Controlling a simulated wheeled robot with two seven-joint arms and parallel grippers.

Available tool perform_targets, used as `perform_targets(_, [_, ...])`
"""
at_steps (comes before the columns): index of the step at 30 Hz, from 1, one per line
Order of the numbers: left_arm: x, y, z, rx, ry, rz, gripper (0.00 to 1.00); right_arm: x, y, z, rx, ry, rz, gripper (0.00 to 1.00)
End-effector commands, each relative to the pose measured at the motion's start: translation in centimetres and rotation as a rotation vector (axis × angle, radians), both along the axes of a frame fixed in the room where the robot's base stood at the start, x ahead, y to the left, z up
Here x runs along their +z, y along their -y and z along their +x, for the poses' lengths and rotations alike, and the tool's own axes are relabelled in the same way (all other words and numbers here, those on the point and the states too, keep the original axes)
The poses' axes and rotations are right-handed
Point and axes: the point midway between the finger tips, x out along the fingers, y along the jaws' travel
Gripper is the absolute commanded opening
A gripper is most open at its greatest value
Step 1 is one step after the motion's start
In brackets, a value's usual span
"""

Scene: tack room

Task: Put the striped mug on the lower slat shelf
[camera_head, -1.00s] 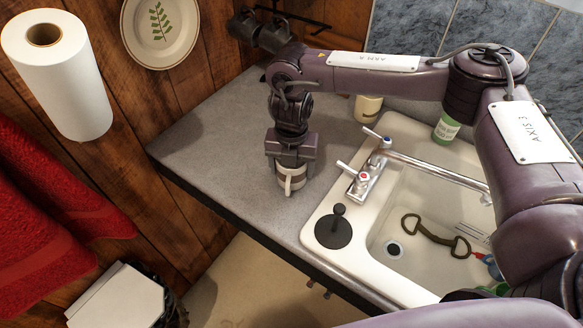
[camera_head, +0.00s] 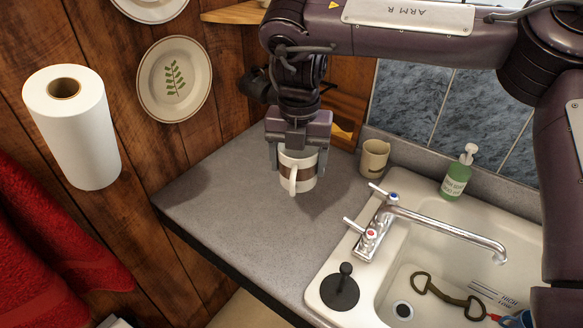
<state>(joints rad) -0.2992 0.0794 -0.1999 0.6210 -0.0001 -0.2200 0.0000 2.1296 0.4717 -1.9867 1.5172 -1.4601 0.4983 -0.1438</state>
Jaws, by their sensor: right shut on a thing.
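The striped mug (camera_head: 297,172), white with a brown band, is upright in my right gripper (camera_head: 298,158). The gripper points down and is shut on the mug's upper part, with the handle toward the camera. The mug appears raised above the grey counter, with a shadow below it. Behind my right arm, parts of a wooden slat shelf show: a board at the top (camera_head: 236,13) and wooden pieces lower down (camera_head: 345,115). My arm hides much of the shelf. My left gripper is not in view.
A beige cup (camera_head: 374,158) stands at the back of the counter (camera_head: 240,215). A green soap bottle (camera_head: 457,173), a faucet (camera_head: 440,228) and a sink (camera_head: 400,270) with a black plug (camera_head: 340,290) lie to the right. Plates (camera_head: 174,80) and a paper roll (camera_head: 75,128) are at left.

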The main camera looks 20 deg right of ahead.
Motion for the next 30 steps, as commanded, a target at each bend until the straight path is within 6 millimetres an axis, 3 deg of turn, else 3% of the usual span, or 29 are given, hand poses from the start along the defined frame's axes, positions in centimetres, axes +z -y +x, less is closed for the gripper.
perform_targets(6, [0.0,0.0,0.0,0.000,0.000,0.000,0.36,0.8,0.0,0.0,-0.021,0.001,0.000,0.39])
perform_targets(11, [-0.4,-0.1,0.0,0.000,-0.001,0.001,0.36,0.7,0.3,0.1,-0.193,0.001,0.000,0.39])
perform_targets(30, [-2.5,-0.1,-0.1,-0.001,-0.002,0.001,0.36,-0.1,2.6,0.8,-1.671,0.001,-0.001,0.39])
